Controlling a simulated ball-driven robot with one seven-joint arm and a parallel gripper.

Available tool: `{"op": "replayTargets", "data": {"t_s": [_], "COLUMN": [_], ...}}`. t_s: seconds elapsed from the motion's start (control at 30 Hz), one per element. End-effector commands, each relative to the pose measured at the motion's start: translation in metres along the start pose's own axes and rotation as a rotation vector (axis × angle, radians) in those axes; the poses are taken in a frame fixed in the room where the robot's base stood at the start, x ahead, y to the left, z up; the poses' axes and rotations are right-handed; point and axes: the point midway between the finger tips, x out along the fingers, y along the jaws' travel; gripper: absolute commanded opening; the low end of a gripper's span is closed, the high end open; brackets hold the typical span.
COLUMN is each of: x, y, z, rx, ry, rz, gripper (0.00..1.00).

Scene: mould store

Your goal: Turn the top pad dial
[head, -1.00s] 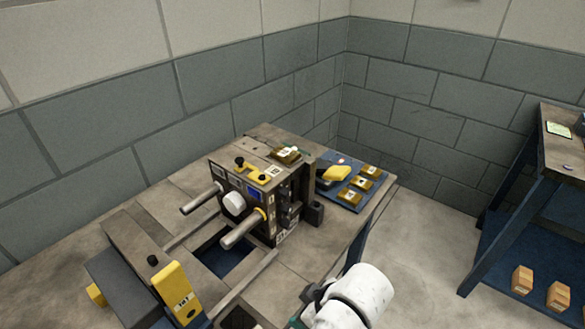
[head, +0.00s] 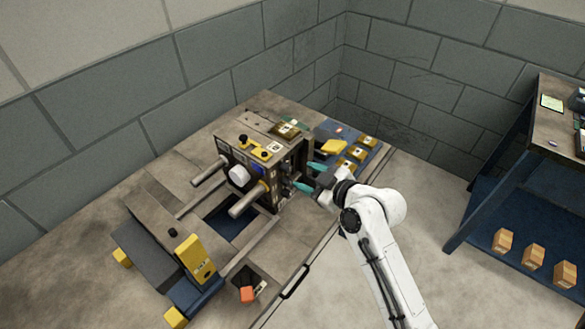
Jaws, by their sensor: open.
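The grey machine block (head: 258,150) stands on the bench, with a white round knob (head: 239,176) and two metal bars on its front face. Small dark fittings (head: 285,186) sit on its right side; they are too small for me to tell which is the top pad dial. My gripper (head: 310,177) has two teal fingertips, spread apart, beside that right side. The fingers point left at the block, with nothing seen between them. I cannot tell whether a fingertip touches it.
A blue mat (head: 366,141) with a yellow piece (head: 333,146) and several small brown-gold blocks lies behind my gripper. A yellow lever block (head: 196,258) and an orange piece (head: 247,294) are at the front. A shelf (head: 540,125) with boxes stands right, across open floor.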

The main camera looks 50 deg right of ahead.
Motion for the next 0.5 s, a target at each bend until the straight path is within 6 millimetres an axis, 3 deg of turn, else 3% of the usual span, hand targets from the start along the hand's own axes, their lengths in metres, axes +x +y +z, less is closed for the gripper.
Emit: {"op": "replayTargets", "data": {"t_s": [0.2, 0.5], "x": [0.039, 0.065], "y": [0.001, 0.0], "z": [-0.002, 0.0], "rx": [0.001, 0.0], "ry": [-0.002, -0.002], "rz": [-0.001, -0.001], "gripper": [0.53, 0.53]}}
